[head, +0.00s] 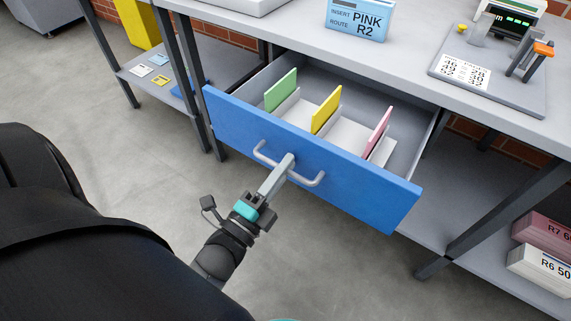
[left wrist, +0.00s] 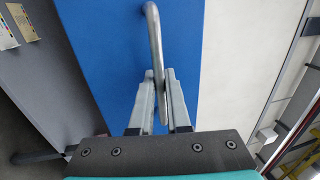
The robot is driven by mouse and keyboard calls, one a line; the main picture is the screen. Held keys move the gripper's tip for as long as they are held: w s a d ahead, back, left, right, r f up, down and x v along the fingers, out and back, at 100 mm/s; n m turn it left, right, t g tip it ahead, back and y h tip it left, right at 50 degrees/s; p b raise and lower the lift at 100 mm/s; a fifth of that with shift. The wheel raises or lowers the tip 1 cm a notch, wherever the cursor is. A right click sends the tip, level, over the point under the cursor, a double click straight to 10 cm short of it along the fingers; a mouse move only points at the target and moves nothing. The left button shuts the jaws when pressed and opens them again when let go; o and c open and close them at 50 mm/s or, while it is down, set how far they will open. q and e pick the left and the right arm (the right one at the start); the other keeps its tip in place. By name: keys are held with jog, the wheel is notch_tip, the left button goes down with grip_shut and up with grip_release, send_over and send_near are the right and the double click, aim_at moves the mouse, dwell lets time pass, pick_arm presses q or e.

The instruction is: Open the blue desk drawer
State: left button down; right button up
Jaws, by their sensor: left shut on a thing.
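The blue desk drawer (head: 345,178) stands pulled out from under the grey desk top, and its inside shows. Inside it are a green divider card (head: 281,91), a yellow one (head: 326,111) and a pink one (head: 378,131). A grey bar handle (head: 308,181) is on the blue front. My left gripper (head: 287,164) is shut on the middle of the handle. In the left wrist view, the handle (left wrist: 155,45) passes between the two fingers (left wrist: 160,98), with the blue front (left wrist: 110,65) behind.
On the desk top (head: 290,35) stand a blue PINK R2 sign (head: 356,20) and a grey device board (head: 495,80). Desk legs (head: 505,200) and a lower shelf with labelled bundles (head: 545,268) are at the right. The floor (head: 340,270) before the drawer is clear.

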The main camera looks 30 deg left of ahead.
pick_arm(q)
jog(key=shift+a, duration=0.1)
jog(key=c, duration=1.2)
grip_release()
jog(key=shift+o, duration=0.2)
jog(key=s+f+p, duration=0.1)
jog(key=s+f, duration=0.1)
jog(key=s, duration=1.3)
jog(key=shift+a+f+p, duration=0.2)
jog(key=shift+f+p, duration=0.15)
jog(key=shift+f, duration=0.05)
pick_arm(e)
jog(key=s+f, duration=0.1)
jog(key=s+d+f, duration=0.1)
jog(key=shift+d+f, duration=0.3)
